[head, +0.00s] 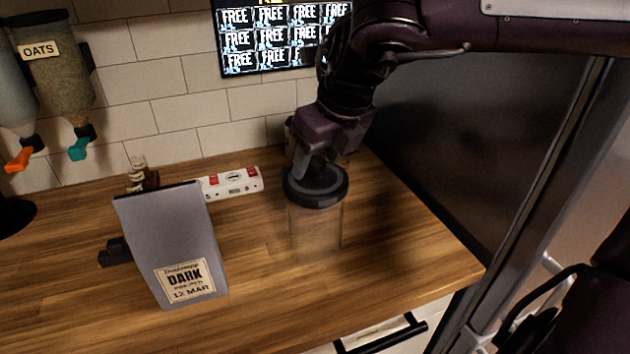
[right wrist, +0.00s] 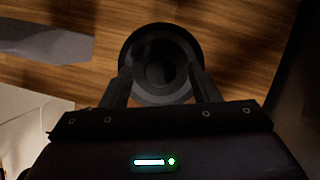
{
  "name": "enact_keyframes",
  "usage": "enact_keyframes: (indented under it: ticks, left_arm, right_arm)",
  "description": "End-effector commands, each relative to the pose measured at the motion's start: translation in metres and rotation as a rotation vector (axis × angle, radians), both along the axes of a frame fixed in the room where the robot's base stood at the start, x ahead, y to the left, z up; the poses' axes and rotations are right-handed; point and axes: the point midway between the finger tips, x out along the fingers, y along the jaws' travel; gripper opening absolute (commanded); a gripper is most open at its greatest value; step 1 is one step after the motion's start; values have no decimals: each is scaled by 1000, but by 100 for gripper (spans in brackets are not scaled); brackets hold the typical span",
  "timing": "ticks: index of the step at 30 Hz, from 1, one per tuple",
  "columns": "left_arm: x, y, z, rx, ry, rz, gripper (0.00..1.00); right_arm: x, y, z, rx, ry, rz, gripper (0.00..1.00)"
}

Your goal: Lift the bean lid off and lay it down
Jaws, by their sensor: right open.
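The bean lid (head: 328,195) is a dark round disc on top of a clear, see-through canister (head: 316,228) standing on the wooden counter. In the right wrist view the lid (right wrist: 160,96) is round with a raised ring in its middle. My right gripper (head: 312,178) points down over the lid from above. In the right wrist view its two fingers (right wrist: 162,78) are spread on either side of the lid's middle, with a gap between them. I cannot tell whether they touch the lid. My left gripper does not show.
A grey coffee bag (head: 180,240) labelled DARK stands on the counter (head: 390,270) to the left. A dark tall panel (head: 440,130) borders the right side. Bare counter lies around the canister's front.

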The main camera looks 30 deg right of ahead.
Motion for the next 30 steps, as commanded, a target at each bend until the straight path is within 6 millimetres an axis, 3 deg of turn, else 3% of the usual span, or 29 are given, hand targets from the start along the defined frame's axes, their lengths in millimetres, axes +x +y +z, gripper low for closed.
enact_keyframes:
  ticks: [8, 21, 30]
  left_arm:
    - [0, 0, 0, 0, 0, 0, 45]
    - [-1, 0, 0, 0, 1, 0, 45]
    - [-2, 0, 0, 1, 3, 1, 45]
  right_arm:
    - [2, 0, -4, 0, -2, 0, 56]
    - [2, 0, -4, -1, -2, 0, 0]
    - [2, 0, -1, -1, -4, 0, 0]
